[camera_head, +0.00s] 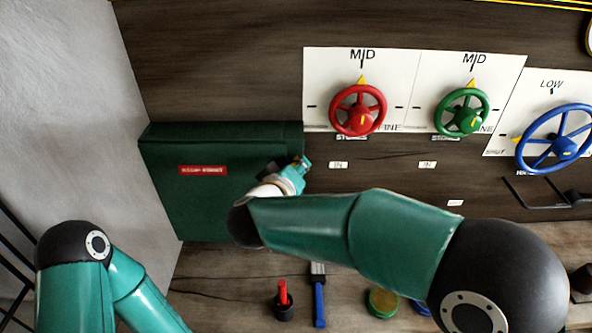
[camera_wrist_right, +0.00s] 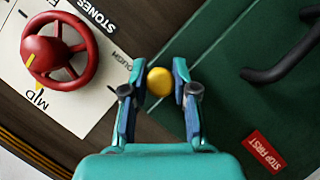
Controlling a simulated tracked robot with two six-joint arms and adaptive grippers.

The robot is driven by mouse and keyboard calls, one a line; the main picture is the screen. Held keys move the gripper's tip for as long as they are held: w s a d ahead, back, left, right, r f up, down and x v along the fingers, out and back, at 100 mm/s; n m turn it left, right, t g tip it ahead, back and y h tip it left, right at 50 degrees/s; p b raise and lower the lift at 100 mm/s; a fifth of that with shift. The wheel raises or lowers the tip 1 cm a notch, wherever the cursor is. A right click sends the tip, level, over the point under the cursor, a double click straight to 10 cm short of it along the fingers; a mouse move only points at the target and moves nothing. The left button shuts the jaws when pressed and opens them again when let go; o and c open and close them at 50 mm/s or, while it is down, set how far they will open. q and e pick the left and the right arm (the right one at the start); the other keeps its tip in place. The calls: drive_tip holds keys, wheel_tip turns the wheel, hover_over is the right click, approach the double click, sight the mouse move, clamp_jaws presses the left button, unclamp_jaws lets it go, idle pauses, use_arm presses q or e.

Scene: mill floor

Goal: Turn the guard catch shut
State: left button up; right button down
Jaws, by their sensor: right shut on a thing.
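The dark green guard (camera_head: 215,150) is a box against the wood wall at left in the head view, with a red label (camera_head: 203,170). My right gripper (camera_head: 303,166) is at the guard's right edge. In the right wrist view the gripper (camera_wrist_right: 158,84) has its fingers on either side of a round yellow knob (camera_wrist_right: 160,81), apparently the guard catch, and is shut on it. The knob lies at the border of the green guard (camera_wrist_right: 225,110) and the brown wood. The rest of the catch is hidden. My left gripper is out of view; only its arm shows at lower left.
A red handwheel (camera_head: 358,109), a green one (camera_head: 461,111) and a blue one (camera_head: 556,138) are on white plates to the right. A black handle (camera_wrist_right: 285,55) is on the guard.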

drive_tip(key=shift+a+f, duration=0.1)
drive_tip(key=shift+f, duration=0.05)
drive_tip(key=c, duration=0.9)
unclamp_jaws()
drive_tip(key=v, duration=1.2)
